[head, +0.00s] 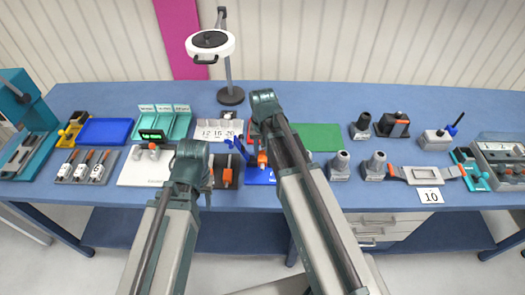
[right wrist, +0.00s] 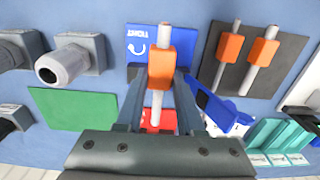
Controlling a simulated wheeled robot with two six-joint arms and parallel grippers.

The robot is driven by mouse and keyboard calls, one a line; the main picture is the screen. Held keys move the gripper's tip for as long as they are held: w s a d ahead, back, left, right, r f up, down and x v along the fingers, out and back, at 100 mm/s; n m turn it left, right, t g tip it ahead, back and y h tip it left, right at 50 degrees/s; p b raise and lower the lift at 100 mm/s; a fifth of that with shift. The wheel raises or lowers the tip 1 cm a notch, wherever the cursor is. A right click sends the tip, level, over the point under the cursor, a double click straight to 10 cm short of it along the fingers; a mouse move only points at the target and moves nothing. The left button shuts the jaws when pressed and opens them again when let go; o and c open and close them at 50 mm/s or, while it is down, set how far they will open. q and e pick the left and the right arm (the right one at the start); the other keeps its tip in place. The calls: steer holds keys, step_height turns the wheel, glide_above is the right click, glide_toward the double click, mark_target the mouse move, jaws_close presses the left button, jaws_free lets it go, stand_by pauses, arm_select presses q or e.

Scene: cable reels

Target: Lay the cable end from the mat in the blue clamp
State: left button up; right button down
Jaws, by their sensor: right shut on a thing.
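My right gripper (right wrist: 158,75) is shut on an orange-sleeved cable end (right wrist: 157,52) with pale grey ends. The cable end is over a blue mat (right wrist: 135,37) with white lettering; from the picture I cannot tell its exact height. The cable end shows as a small orange piece in the head view (head: 262,160), partly behind my right arm. The blue clamp (right wrist: 213,106) is beside the gripper, to the right in the right wrist view, and also shows in the head view (head: 237,146). My left gripper (head: 188,150) is near a white board; its fingers are hidden by its arm.
A dark mat (right wrist: 280,45) holds two more orange-sleeved cable ends. A red object (right wrist: 158,119) is partly hidden behind the held piece. A green mat (head: 320,137) lies bare to the right. Grey fittings (head: 375,166) stand near the front edge. Teal trays (head: 170,123) stand at the back.

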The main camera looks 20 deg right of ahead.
steer(key=shift+f+b, duration=2.3)
steer(key=shift+f, duration=0.1)
steer(key=shift+f, duration=0.15)
steer(key=shift+f+b, duration=0.75)
steer(key=shift+b, duration=0.15)
steer(key=shift+f+b, duration=0.9)
steer(key=shift+f, duration=0.05)
steer(key=shift+c, duration=2.2)
jaws_free()
